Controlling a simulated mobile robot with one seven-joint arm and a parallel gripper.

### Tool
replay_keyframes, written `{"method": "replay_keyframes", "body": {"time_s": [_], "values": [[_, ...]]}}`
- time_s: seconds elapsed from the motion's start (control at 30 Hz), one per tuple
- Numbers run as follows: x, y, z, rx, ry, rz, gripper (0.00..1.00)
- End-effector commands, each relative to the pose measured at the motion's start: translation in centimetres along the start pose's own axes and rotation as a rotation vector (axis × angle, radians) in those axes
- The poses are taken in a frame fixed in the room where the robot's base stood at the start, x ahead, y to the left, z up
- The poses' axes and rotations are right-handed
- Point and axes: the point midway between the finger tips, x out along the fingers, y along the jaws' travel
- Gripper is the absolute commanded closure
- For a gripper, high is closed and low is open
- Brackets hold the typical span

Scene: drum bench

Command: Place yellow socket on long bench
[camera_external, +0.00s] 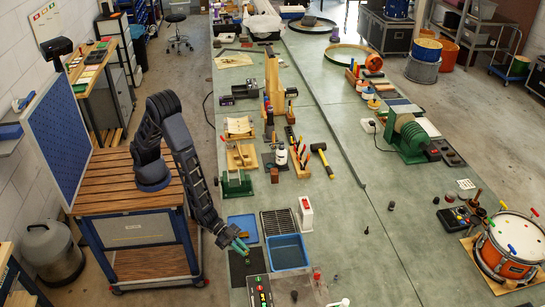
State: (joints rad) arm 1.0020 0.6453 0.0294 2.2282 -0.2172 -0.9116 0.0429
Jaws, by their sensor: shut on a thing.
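The long bench has a pale green top (345,240) and runs from the near edge to the back of the room. My gripper (240,246) has teal fingers and is low over the bench's near left end. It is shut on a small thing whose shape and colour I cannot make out. The fingers are above or beside a dark mat (247,264); I cannot tell the exact height. I cannot pick out a yellow socket with certainty anywhere in view.
A blue tray (288,251) and a wire rack (277,222) are right of my gripper. An orange drum (508,248) is at right. The near middle bench is mostly clear.

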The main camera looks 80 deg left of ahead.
Motion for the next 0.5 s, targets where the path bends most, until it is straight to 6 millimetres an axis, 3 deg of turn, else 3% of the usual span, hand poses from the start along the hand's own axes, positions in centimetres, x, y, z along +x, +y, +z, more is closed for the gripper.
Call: {"method": "replay_keyframes", "body": {"time_s": [0.17,0.5], "values": [[0.8,0.1,1.9,0.001,-0.001,0.001,1.00],[0.9,0.0,2.1,0.000,0.000,0.000,1.00]]}}
